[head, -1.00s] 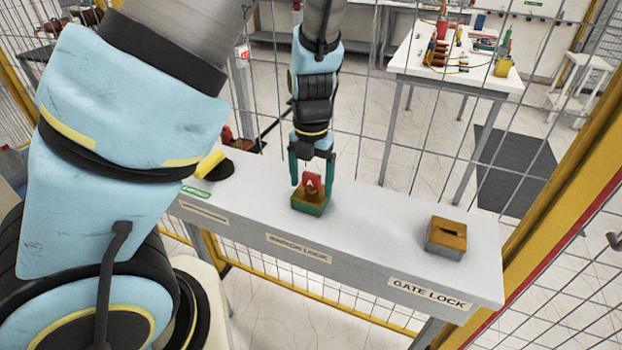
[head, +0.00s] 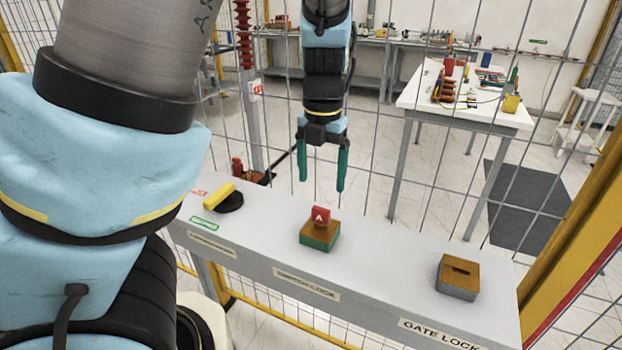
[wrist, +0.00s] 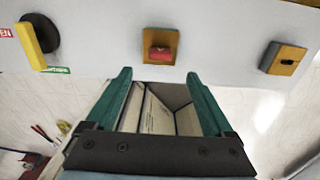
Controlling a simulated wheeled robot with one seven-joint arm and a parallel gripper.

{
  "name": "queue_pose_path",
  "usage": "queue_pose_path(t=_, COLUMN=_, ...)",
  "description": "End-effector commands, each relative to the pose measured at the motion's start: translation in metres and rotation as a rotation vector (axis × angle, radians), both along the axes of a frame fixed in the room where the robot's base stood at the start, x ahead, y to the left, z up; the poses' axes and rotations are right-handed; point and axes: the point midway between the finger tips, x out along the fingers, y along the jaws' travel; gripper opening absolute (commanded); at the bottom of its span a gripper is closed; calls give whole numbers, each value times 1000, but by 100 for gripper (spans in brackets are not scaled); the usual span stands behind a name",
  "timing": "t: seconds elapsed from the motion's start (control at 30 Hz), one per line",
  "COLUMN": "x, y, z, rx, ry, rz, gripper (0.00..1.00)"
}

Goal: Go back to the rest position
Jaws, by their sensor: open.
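My gripper (head: 321,182) is open and empty, with its green fingers pointing down in the air. It hangs above and behind the shelf, apart from everything. Below it, a red key marked A (head: 320,216) stands upright in the green and wooden lock block (head: 319,242) at the middle of the shelf. In the wrist view the red key (wrist: 160,53) and its block lie beyond my fingertips, with a clear gap. My gripper also shows in the wrist view (wrist: 158,75), fingers wide apart.
The grey shelf (head: 390,270) also carries a yellow-handled black switch (head: 220,195) at left and the gate lock block (head: 458,277), slot empty, at right. Wire mesh fencing and a yellow post (head: 570,230) stand close around. A white table (head: 420,98) with parts stands behind.

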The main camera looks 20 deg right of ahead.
Motion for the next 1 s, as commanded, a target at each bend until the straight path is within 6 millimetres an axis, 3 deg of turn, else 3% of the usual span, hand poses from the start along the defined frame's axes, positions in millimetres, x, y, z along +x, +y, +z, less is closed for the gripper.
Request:
queue_pose_path(t=0.17, x=2, y=4, z=1, rx=1, ry=4, rz=-23, gripper=87)
queue_pose_path(t=0.37, x=14, y=43, z=-15, rx=-8, ry=23, rz=-285, gripper=87)
queue_pose_path(t=0.67, x=26, y=120, z=-36, rx=-40, ry=6, rz=-967, gripper=87)
queue_pose_path(t=1.0, x=24, y=197, z=-48, rx=8, ry=-78, rz=-1774, gripper=87)
